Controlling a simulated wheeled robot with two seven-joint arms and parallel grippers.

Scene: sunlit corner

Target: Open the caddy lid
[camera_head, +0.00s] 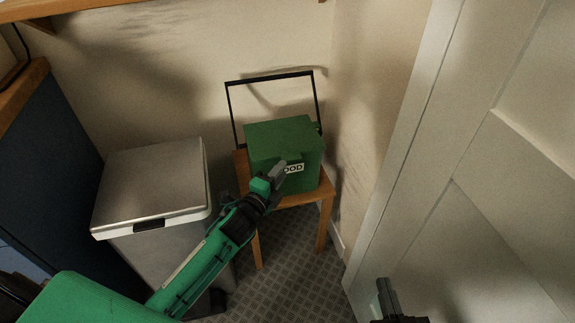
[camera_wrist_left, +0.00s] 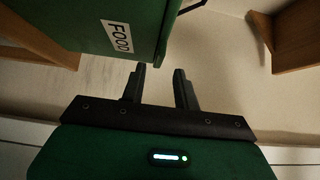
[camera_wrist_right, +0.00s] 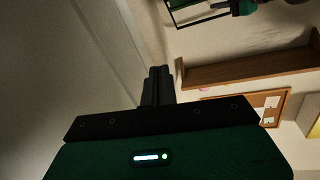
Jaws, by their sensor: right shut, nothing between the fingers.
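The green caddy (camera_head: 265,167) with a white FOOD label stands on a small wooden stool. Its lid (camera_head: 280,131) lies flat on top and looks closed. The thin black handle (camera_head: 270,75) stands upright behind it. My left gripper (camera_head: 279,171) is in front of the caddy's front face, overlapping the label in the head view. In the left wrist view my left gripper (camera_wrist_left: 159,76) has its fingers apart with nothing between them, beside the caddy (camera_wrist_left: 150,18). My right gripper (camera_head: 384,286) is shut and empty, low by the white door; its fingers touch in the right wrist view (camera_wrist_right: 158,72).
A steel bin (camera_head: 150,183) with a flat lid stands left of the stool (camera_head: 325,192). A white panelled door (camera_head: 480,210) fills the right side. Walls stand close behind and to the right of the caddy. Patterned floor (camera_head: 290,245) shows in front of the stool.

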